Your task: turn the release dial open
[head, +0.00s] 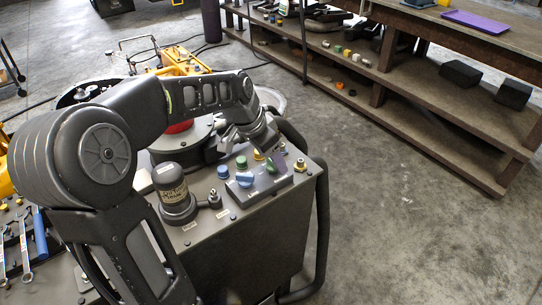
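A dark control box (250,235) stands in the middle of the head view. Its top carries several coloured knobs: a blue knob (245,179) on a raised block, a green one (241,162), a smaller blue one (223,171) and a yellow one (300,164). I cannot read which is the release dial. My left gripper (275,158) points down over the right part of the panel, close to a green knob (271,168). Its fingers partly hide that area, so contact and finger opening are unclear. My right gripper is not in view.
A dark labelled cylinder (173,190) stands on the box, left of the knobs. Wrenches (25,245) lie at the lower left. Yellow machinery (180,62) stands behind. A brown shelf bench (400,80) is at the upper right. Open concrete floor lies to the right.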

